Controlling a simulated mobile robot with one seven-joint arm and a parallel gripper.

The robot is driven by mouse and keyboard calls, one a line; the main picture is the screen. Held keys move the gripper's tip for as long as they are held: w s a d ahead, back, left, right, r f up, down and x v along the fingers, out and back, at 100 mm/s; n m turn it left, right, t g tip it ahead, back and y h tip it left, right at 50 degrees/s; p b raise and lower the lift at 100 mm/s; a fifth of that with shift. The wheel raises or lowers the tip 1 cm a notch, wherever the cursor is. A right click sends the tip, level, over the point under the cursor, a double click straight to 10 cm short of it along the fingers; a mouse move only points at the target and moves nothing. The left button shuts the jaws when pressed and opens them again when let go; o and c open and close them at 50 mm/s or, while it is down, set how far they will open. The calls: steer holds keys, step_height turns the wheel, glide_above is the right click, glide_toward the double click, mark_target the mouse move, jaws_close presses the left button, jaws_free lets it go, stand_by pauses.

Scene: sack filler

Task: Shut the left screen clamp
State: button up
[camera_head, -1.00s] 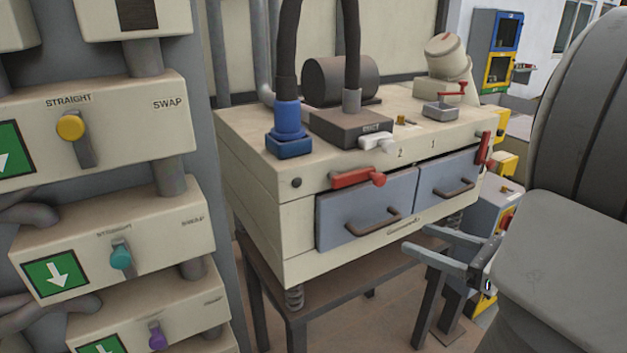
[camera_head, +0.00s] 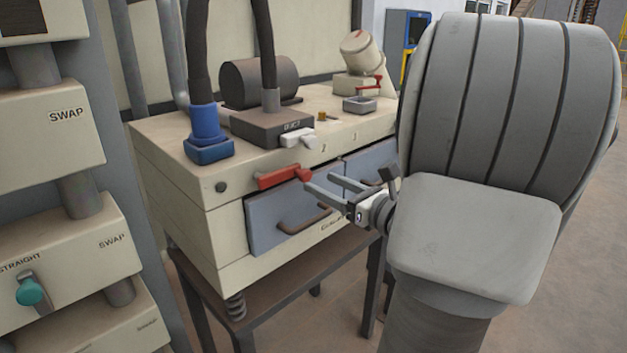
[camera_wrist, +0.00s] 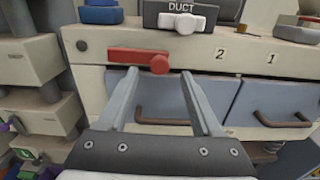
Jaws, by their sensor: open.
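The left screen clamp is a red lever (camera_head: 282,177) on the front of the cream screen box (camera_head: 170,155), above the left drawer (camera_head: 262,222). It lies nearly level, with a round red knob at its right end. It also shows in the wrist view as a red clamp (camera_wrist: 138,56). My gripper (camera_head: 325,186) is open and empty, just right of the clamp in the head view. In the wrist view, my gripper (camera_wrist: 158,80) has its fingers spread, with the knob showing between and beyond the tips. I cannot tell whether a finger touches it.
A white handle (camera_head: 297,138) on the dark duct block (camera_head: 262,127) sits just above the clamp. Drawer handles (camera_head: 303,222) stick out below. A blue fitting (camera_head: 207,135) stands on the top left. A panel of valves (camera_head: 65,240) stands at the left.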

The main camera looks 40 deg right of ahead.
mark_target(308, 176)
steer(key=shift+w+a, duration=0.15)
steer(key=shift+w, duration=1.85)
jaws_close()
